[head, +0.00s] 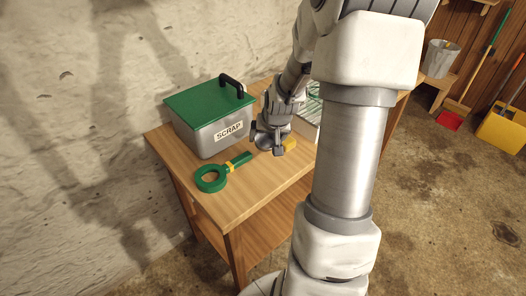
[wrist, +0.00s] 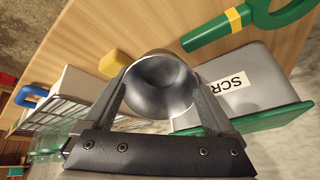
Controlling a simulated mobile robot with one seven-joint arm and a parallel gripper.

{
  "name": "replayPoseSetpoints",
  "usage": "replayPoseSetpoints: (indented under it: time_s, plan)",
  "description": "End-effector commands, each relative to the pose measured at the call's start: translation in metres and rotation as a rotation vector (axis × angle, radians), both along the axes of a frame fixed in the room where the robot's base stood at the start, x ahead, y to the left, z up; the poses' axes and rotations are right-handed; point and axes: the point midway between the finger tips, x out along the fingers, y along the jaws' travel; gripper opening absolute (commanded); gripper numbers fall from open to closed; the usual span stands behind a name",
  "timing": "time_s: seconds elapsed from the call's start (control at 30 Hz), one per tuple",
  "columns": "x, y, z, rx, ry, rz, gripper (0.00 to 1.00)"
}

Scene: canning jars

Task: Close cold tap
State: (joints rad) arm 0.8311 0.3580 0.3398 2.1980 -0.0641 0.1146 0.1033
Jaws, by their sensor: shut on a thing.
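No cold tap shows in either view. My gripper (wrist: 158,100) is shut on a grey, round, hollow metal piece (wrist: 160,80), like a cup or funnel; its open mouth faces the wrist camera. In the head view my gripper (head: 268,138) is low over the wooden table (head: 250,200), in front of the scrap box. I cannot tell whether the held piece touches the table.
A grey scrap box (head: 205,138) with a green lid stands at the back left. A green ring-shaped tool (head: 211,180) lies in front of it. A yellow block (head: 289,144) is beside my gripper; a white crate (wrist: 75,90) with a wire rack lies beyond.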

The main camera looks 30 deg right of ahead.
Motion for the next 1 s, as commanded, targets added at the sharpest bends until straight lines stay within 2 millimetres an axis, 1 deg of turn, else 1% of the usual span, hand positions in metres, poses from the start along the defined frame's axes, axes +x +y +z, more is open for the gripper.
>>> replayPoseSetpoints:
  time_s: [0.1, 0.3, 0.37, 0.53, 0.6, 0.63, 0.67, 0.77, 0.8, 0.83, 0.87, 1.0]
  plan:
    - [0.007, 0.005, -0.006, 0.0, 0.0, 0.002, 0.35]
    - [0.01, 0.007, -0.012, 0.001, 0.001, 0.0, 0.35]
    - [0.01, 0.007, -0.018, 0.001, 0.002, 0.0, 0.35]
    - [0.01, 0.007, -0.045, 0.001, 0.003, 0.001, 0.36]
    - [0.01, 0.007, -0.049, 0.001, 0.002, 0.001, 0.17]
    - [0.01, 0.007, -0.049, 0.001, 0.002, 0.001, 0.17]
    - [0.01, 0.007, -0.049, 0.001, 0.002, 0.001, 0.05]
    - [0.01, 0.008, -0.049, 0.001, 0.002, 0.003, 0.05]
    - [0.01, 0.008, -0.049, 0.002, 0.003, 0.003, 0.94]
    - [0.01, 0.008, -0.049, 0.002, 0.003, 0.003, 0.99]
    - [0.01, 0.008, -0.049, 0.002, 0.003, 0.003, 1.0]
    - [0.01, 0.007, -0.048, 0.001, 0.002, 0.001, 1.0]
